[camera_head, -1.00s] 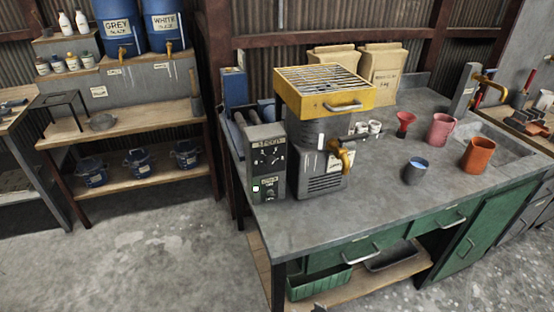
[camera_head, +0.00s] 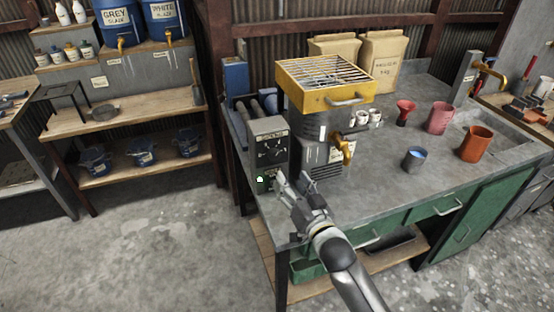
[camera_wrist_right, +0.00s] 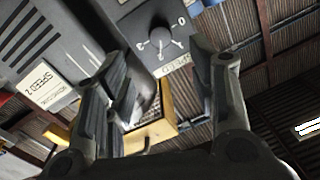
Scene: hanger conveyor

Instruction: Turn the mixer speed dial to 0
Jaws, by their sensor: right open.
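The mixer (camera_head: 316,128) stands on the grey bench, with a yellow grated tray on top. Its dark control box (camera_head: 268,140) is at its left front, and the speed dial (camera_head: 271,153) is on the upper front face. In the right wrist view the dial (camera_wrist_right: 160,37) shows upside down, with a 0 and other numbers around it; I cannot tell surely where its pointer sits. My right gripper (camera_head: 292,183) is open and empty, in front of and below the dial; its fingers (camera_wrist_right: 163,72) appear apart from the dial. My left gripper is not in view.
A green light (camera_head: 260,179) glows low on the control box. A brass tap (camera_head: 346,148) juts from the mixer. A blue-filled cup (camera_head: 415,159), a pink mug (camera_head: 440,118) and an orange mug (camera_head: 475,144) stand to the right. The front of the bench (camera_head: 390,205) is clear.

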